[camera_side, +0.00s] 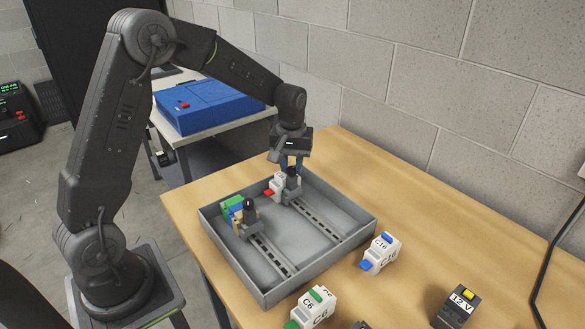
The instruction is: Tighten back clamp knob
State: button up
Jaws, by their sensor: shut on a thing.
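A shallow grey tray (357,251) stands on the wooden table and holds two slotted metal rails. The back rail (318,221) has a dark clamp (293,192) at its far end, beside a white module with a red part (276,184). The back clamp's knob is hidden between the fingers. The front rail (272,255) carries another grey clamp with a black knob (248,204), next to green, blue and tan modules (232,209).
White modules marked C16 (382,252) and C6 (315,306), and a dark 12 V block (456,305), stand on the table in front of the tray. A block wall (440,90) rises behind. A blue case (208,105) lies on a side table.

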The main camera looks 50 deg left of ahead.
aim_at(291, 168)
jog(key=shift+o, duration=0.2)
jog(key=m, duration=0.5)
jog(key=shift+s+a+m, duration=0.2)
jog(key=shift+s+m, duration=0.05)
jog(key=shift+m, duration=0.15)
jog(key=m, duration=0.7)
jog(key=shift+c, duration=0.2)
jog(key=o, duration=1.4)
jog(key=shift+w+d, duration=0.1)
jog(key=shift+d, duration=0.05)
jog(key=shift+r, duration=3.5)
